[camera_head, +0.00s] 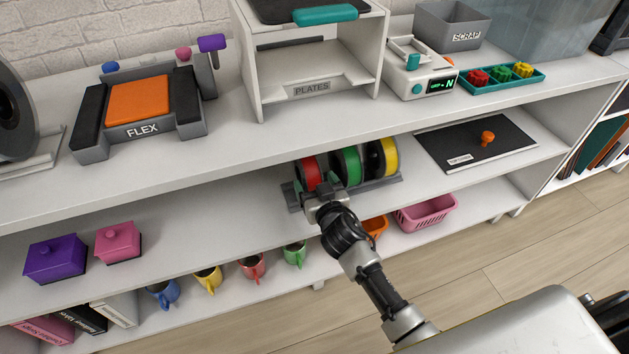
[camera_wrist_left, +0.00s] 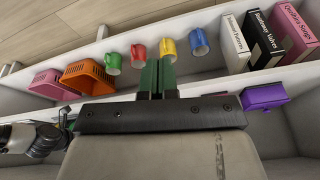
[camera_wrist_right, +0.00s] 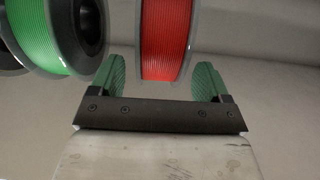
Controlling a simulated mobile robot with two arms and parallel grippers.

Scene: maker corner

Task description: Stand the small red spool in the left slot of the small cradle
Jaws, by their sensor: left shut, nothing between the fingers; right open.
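The small red spool (camera_head: 307,173) stands upright at the left end of the small grey cradle (camera_head: 292,197), left of a green spool (camera_head: 348,165) and a yellow spool (camera_head: 389,156). Its base is partly hidden by my right gripper (camera_head: 322,190). In the right wrist view the red spool (camera_wrist_right: 166,40) lies between the two open fingers of my right gripper (camera_wrist_right: 163,82), with a gap on each side. The green spool (camera_wrist_right: 62,35) is beside it on the left. My left gripper (camera_wrist_left: 157,78) is shut and empty, seen only in the left wrist view.
The upper shelf above carries the FLEX stand (camera_head: 142,125) and the PLATES box (camera_head: 312,88). A black mat (camera_head: 475,145) with an orange piece lies right of the cradle. Mugs (camera_head: 252,266) and a pink basket (camera_head: 427,213) stand below.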

